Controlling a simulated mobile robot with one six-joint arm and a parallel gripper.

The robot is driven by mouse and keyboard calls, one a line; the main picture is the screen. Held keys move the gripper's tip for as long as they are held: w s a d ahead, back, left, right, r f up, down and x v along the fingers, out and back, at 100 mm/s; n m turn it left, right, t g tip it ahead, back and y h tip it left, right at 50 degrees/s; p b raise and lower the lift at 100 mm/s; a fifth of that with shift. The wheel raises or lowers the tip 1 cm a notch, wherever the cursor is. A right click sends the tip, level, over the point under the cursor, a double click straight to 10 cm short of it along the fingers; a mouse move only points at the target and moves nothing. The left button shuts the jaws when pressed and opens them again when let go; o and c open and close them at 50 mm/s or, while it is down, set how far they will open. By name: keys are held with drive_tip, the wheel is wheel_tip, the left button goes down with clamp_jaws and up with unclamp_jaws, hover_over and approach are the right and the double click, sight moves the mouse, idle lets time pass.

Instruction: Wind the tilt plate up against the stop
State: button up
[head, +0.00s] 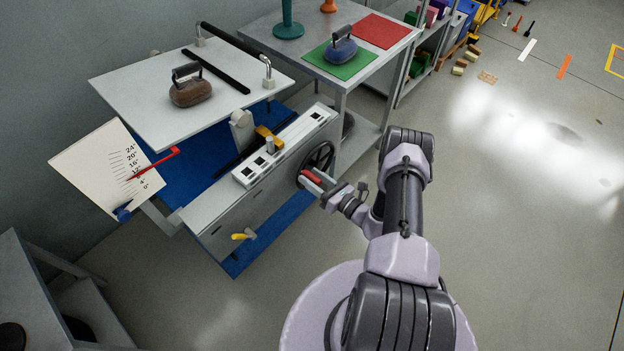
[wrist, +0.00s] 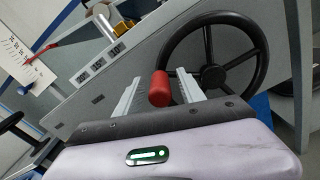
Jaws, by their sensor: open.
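The tilt plate (head: 150,101) is a pale grey panel on top of the test rig, tilted, with a brown weight (head: 189,88) with a dark handle on it. A dial card (head: 98,165) with degree marks and a red pointer (head: 157,163) stands at its left; the pointer lies in the lower-middle part of the scale. The black handwheel (wrist: 246,85) is on the rig's side, with a red crank knob (wrist: 160,90). My gripper (wrist: 158,92) is open, its fingers on either side of the red knob. Whether they touch it I cannot tell.
A grey table (head: 277,50) behind the rig holds a blue weight (head: 341,50) on a green mat (head: 322,66) and a red mat (head: 382,31). A yellow-handled lever (head: 243,235) sticks out of the rig's near side.

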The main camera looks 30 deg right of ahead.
drive_tip(key=shift+w+a, duration=0.1)
clamp_jaws()
idle(1.4)
